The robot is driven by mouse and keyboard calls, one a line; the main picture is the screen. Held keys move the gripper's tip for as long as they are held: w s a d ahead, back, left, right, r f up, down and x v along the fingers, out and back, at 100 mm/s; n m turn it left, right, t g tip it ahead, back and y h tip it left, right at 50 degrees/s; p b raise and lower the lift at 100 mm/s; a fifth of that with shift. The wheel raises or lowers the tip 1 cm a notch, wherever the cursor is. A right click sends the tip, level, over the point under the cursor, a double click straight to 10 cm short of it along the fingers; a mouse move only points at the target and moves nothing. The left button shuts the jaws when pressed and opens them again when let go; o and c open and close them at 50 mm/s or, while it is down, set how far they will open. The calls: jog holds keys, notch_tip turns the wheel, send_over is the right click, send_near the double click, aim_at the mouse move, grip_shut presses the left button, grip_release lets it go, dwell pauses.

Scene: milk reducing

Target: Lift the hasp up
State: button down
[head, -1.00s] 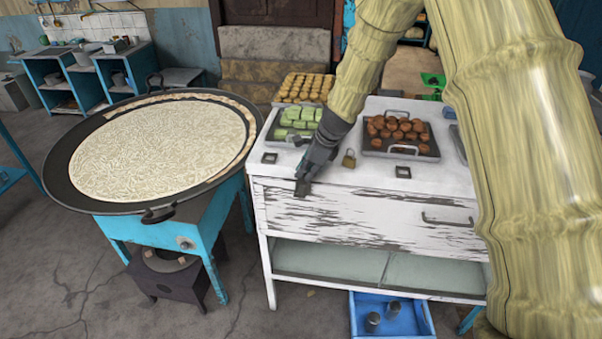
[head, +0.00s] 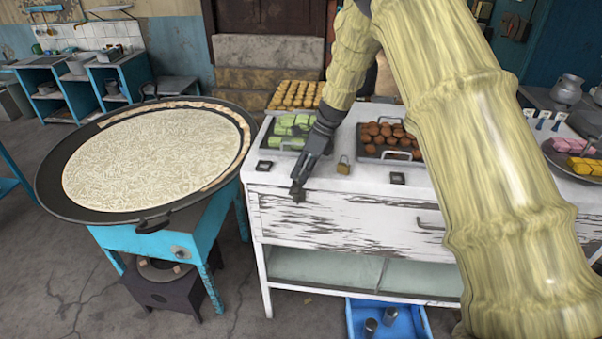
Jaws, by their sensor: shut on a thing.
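My gripper (head: 299,186) points down at the front edge of the white cabinet (head: 350,215), left of its middle. It is shut on the small dark hasp (head: 298,196), which shows at the fingertips against the peeling drawer front. The fingers hide most of the hasp, so I cannot tell its exact angle. A brass padlock (head: 343,165) stands on the white top, right of my gripper and apart from it.
Small dark square plates lie on the top at left (head: 264,166) and right (head: 398,178). A tray of green sweets (head: 272,142) and a tray of brown balls (head: 371,152) stand behind. A large round pan (head: 60,199) stands at left.

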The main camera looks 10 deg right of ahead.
dwell(0.3)
jog(key=c, duration=1.4)
grip_release()
jog(key=shift+a, duration=0.1)
jog(key=shift+v, duration=4.05)
jog(key=shift+w+f, duration=0.1)
